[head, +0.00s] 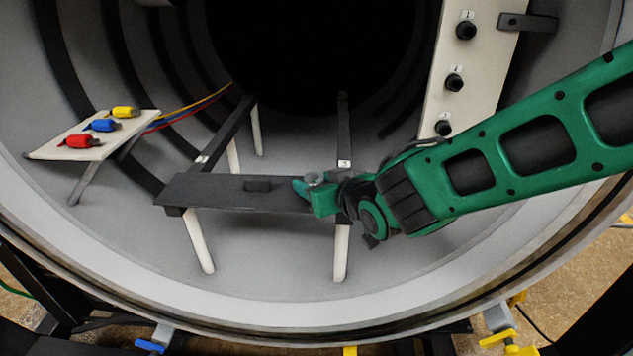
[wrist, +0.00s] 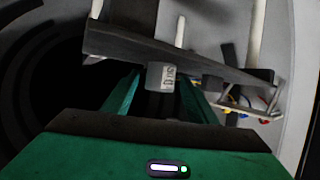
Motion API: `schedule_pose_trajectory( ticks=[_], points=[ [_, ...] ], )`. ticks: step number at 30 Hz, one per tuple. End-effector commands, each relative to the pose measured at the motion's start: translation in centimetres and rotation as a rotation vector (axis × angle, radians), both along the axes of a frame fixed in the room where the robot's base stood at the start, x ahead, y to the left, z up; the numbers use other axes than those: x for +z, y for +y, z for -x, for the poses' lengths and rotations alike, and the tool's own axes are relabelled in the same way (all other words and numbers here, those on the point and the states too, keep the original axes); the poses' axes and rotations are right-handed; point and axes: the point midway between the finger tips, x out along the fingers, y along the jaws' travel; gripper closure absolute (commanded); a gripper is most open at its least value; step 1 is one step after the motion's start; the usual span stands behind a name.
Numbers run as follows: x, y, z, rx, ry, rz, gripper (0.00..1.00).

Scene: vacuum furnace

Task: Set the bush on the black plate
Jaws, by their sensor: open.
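The black plate (head: 215,192) is a long dark bar lying across the front of two dark rails. It also shows in the wrist view (wrist: 120,44), which looks upside down. The bush (head: 315,177) is a small grey cylinder near the plate's right end. In the wrist view the bush (wrist: 161,77) has a marked label and its base appears to touch the plate. My gripper (head: 309,192) reaches in from the right. Its fingers are open, one on each side of the bush, with gaps visible in the wrist view (wrist: 159,92). The fingers partly hide the bush in the head view.
A small black block (head: 258,185) sits on the plate left of my gripper. A tilted pale panel (head: 75,149) with yellow, blue and red connectors stands at left. A cream panel (head: 470,70) with black knobs stands at right. The round chamber rim (head: 270,320) curves in front.

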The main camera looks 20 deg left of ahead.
Motion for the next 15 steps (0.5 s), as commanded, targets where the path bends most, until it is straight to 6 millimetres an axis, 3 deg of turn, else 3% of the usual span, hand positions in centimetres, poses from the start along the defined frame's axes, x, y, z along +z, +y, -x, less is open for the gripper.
schedule_pose_trajectory(
  ticks=[15],
  points=[
    [3.3,-5.4,5.4,0.0,-0.003,-0.001,0.47]
  ],
)
